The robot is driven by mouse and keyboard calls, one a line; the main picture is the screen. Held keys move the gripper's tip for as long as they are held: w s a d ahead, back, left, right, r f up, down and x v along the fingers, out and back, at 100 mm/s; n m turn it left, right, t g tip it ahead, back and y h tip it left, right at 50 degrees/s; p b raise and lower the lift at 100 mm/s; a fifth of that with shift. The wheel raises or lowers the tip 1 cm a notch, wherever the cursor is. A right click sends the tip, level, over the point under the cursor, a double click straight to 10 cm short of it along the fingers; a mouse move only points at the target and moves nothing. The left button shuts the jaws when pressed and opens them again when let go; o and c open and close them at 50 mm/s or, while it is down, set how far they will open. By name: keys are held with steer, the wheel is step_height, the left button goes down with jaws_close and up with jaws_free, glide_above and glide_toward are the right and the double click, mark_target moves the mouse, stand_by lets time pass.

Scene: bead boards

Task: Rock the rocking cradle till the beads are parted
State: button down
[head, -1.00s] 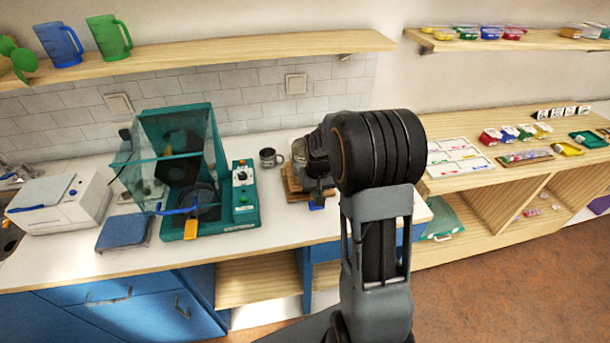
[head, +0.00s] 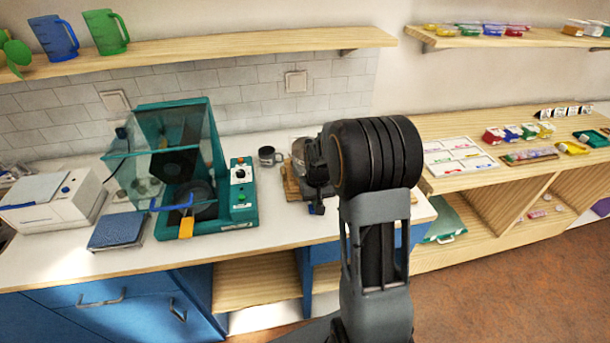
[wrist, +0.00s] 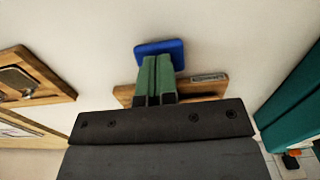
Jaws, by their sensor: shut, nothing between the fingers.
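The rocking cradle appears to be the wooden piece (head: 292,188) on the white counter, with a rounded greyish bowl on it, mostly behind my arm in the head view. The beads are hidden.
A teal machine (head: 238,212) with a clear raised shield stands left of my arm. A grey mug (head: 268,157) stands behind. A blue-topped scale (head: 117,232) and white box (head: 50,202) are farther left. A wooden shelf unit (head: 470,180) is on the right.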

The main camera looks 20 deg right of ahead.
steer(key=shift+r+p, duration=1.7)
steer(key=shift+r, duration=0.75)
steer(key=shift+f, duration=0.25)
steer(key=shift+f+b, duration=1.9)
steer(key=shift+f, duration=0.4)
steer(key=shift+r, duration=0.2)
steer(key=shift+r+p, duration=1.85)
steer(key=shift+r, duration=0.5)
steer(key=shift+f, duration=0.1)
